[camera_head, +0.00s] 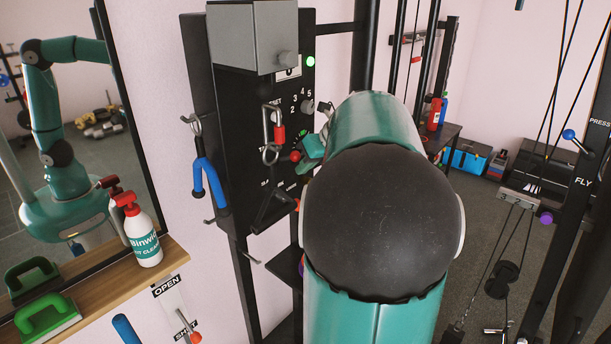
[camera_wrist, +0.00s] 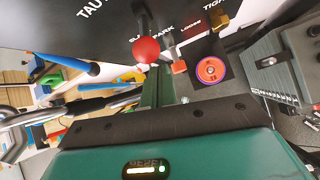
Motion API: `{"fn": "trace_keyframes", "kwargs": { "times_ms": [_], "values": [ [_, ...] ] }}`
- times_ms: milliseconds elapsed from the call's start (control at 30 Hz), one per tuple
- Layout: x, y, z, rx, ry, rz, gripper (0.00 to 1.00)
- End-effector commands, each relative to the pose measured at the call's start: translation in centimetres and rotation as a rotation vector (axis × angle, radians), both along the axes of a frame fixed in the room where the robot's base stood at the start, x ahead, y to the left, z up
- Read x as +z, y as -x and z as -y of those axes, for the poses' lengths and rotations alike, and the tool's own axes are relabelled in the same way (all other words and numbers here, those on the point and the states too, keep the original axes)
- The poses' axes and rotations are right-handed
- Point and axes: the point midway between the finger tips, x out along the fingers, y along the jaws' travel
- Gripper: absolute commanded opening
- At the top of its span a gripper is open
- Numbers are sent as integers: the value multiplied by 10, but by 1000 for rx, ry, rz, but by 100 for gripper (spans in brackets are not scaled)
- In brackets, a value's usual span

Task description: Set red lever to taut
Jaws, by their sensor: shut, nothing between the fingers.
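The red lever's ball knob (camera_wrist: 146,49) shows in the wrist view on a dark arm, in front of the black panel. TAUT is printed to its left; a partly covered word starting with SL is close beside the knob. In the head view the red knob (camera_head: 296,156) is at the panel's right side. My gripper (camera_head: 316,150) is just right of that knob, partly hidden behind my arm. In the wrist view my gripper's teal fingers (camera_wrist: 157,86) are closed together just below the knob. They appear empty; contact with the knob is unclear.
The panel (camera_head: 258,110) also carries a numbered dial (camera_head: 307,107), a hanging carabiner (camera_head: 271,152) and an orange knob (camera_wrist: 179,67) near LOOSE and TIGHT. A blue handle (camera_head: 211,185) hangs left. A bottle (camera_head: 144,235) stands on a wooden shelf (camera_head: 105,290). Cables are at far right.

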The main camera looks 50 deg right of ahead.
Motion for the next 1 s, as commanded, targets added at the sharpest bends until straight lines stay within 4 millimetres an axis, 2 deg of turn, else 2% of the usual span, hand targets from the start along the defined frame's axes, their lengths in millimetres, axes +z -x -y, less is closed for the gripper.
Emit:
{"fn": "trace_keyframes", "kwargs": {
  "times_ms": [167,500,1000],
  "values": [
    [15,-6,-1,4,6,-153,0],
    [31,-13,-2,2,2,-144,0],
    [38,-17,-2,0,5,-136,0]
  ]
}}
